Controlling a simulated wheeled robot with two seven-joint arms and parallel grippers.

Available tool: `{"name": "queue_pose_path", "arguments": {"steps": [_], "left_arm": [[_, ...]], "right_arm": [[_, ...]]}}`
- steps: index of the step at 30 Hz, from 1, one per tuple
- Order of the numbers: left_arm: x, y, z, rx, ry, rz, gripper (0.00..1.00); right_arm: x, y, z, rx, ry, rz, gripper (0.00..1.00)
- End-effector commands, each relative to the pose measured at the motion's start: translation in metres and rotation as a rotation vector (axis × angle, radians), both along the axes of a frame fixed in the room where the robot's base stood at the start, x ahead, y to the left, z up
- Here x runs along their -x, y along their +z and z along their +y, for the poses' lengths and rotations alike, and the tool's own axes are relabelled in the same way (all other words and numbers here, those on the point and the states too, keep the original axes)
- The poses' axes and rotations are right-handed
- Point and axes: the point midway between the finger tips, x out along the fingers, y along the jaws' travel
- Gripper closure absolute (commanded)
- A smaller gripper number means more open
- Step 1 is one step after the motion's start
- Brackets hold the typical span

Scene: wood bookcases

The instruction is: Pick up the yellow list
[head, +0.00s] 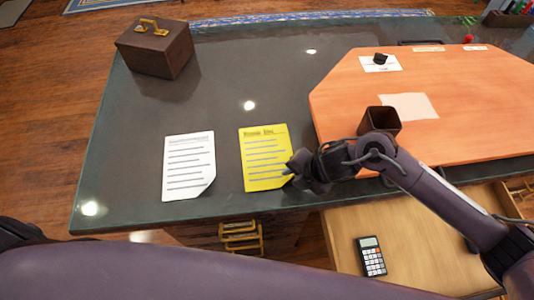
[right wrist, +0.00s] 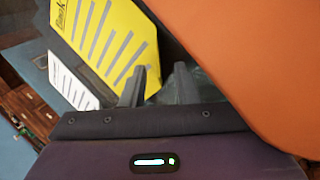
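The yellow list (head: 265,158) is a sheet with dark lines. It lies flat on the dark glossy desk (head: 230,75), near its front edge. My right gripper (head: 292,173) is at the list's right edge, low over the lower right corner. In the right wrist view the fingers of my right gripper (right wrist: 160,83) are apart. The yellow list (right wrist: 105,40) shows there beside and behind the left finger. I cannot tell whether that finger touches the paper. Nothing is seen held between the fingers. My left gripper is not in view.
A white list (head: 188,165) lies left of the yellow one. An orange desk pad (head: 460,110) carries a dark cup (head: 381,121) beside my right arm. A brown box (head: 155,48) stands at the back left. An open drawer (head: 420,265) holds a calculator (head: 371,257).

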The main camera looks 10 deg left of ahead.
Motion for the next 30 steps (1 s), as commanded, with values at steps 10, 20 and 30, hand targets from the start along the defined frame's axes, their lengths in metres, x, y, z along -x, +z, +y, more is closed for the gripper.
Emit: {"name": "queue_pose_path", "arguments": {"steps": [10,20,30], "left_arm": [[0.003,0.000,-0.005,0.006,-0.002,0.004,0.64],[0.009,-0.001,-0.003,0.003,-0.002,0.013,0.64],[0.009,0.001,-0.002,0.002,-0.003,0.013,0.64]], "right_arm": [[0.000,0.001,0.000,0.000,0.000,0.000,1.00],[0.000,0.001,0.000,-0.001,0.000,0.000,1.00],[-0.001,0.016,0.000,-0.002,0.000,-0.003,1.00]]}}
